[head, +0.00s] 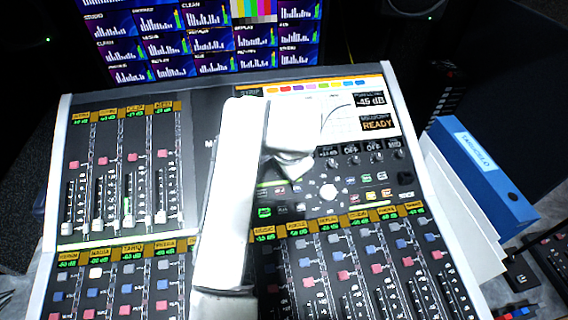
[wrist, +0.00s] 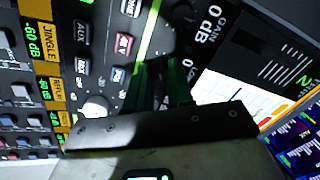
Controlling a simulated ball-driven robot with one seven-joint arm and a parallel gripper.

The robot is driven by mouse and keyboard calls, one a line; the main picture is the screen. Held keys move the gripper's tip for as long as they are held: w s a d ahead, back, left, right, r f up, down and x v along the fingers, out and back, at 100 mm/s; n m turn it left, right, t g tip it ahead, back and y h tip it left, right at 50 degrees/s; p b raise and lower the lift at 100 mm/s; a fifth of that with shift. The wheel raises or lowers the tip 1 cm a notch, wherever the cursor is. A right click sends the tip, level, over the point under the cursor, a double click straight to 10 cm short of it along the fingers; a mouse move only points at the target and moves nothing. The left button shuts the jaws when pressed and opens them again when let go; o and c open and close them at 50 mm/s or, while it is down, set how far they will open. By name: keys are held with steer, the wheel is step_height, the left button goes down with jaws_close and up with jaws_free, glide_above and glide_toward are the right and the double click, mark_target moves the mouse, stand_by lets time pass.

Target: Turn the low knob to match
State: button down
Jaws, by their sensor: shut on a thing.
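My gripper (wrist: 162,78) is over the knob section of the mixing console (head: 160,85), its dark fingers down at the panel beside a "LO" label and a "0 dB" readout in the wrist view. The fingers are shut on a knob that they and the gripper body hide, so its pointer cannot be read. From its place by the label, it appears to be the low knob. In the head view my white arm and gripper (head: 290,160) cover that spot. Several small knobs (head: 355,161) stand to the right, under small readouts.
A larger white knob (head: 328,191) stands close to the gripper, also in the wrist view (wrist: 95,106). Fader rows (head: 350,270) fill the console's front. A screen (head: 370,120) reads "-45 dB" and "READY". A blue binder (head: 485,165) stands at the right; monitors (head: 200,40) stand behind.

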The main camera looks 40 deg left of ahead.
stand_by(0.3)
steer(key=c, duration=1)
jaws_free()
steer(key=v, duration=1)
steer(key=shift+s+d+r, duration=0.1)
steer(key=shift+r, duration=0.3)
